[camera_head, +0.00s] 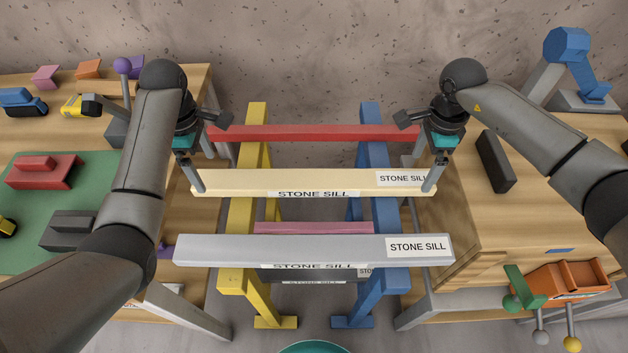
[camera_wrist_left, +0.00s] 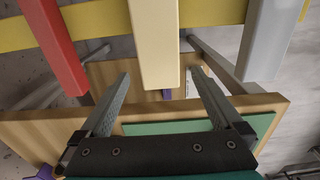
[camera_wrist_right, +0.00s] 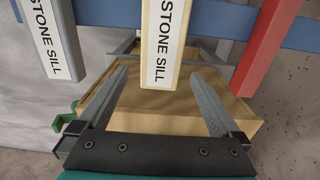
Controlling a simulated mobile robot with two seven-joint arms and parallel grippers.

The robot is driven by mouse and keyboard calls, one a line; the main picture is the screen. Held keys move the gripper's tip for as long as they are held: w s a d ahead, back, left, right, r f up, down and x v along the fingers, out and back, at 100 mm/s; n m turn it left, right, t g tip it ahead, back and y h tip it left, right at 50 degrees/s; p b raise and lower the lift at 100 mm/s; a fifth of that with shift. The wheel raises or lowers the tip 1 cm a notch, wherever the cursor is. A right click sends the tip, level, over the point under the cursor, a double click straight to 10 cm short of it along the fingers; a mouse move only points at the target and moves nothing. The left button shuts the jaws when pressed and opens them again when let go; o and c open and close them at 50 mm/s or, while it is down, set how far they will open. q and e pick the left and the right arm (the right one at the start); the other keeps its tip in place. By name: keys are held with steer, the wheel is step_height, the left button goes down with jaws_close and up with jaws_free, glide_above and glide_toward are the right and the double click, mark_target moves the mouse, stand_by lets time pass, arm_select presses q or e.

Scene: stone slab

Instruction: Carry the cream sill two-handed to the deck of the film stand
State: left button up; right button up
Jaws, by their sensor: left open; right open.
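The cream sill (camera_head: 300,180) lies across a yellow support (camera_head: 245,215) and a blue support (camera_head: 388,222), with "STONE SILL" labels on it. My left gripper (camera_head: 197,182) is at its left end and my right gripper (camera_head: 433,180) at its right end. Both are open. In the left wrist view the cream end (camera_wrist_left: 157,60) lies between the open fingers' lines, with space on both sides. The right wrist view shows the other cream end (camera_wrist_right: 162,75) likewise. I cannot pick out the film stand or its deck in these views.
A red sill (camera_head: 310,132) lies behind and a light grey sill (camera_head: 300,250) in front, both parallel to the cream one. A pink sill (camera_head: 313,228) and a dark one (camera_head: 310,275) sit lower. Wooden benches with tools and blocks (camera_head: 495,160) stand either side.

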mark_target(210, 178)
arm_select(q)
steer(key=shift+f, duration=2.4)
arm_select(e)
steer(key=shift+f, duration=2.35)
arm_select(q)
steer(key=shift+c, duration=0.4)
arm_select(e)
steer(key=shift+c, duration=0.4)
arm_select(q)
jaws_close()
arm_select(e)
jaws_close()
arm_select(q)
steer(key=shift+w+r, duration=0.2)
arm_select(e)
steer(key=shift+w+r, duration=0.15)
steer(key=shift+w, duration=0.05)
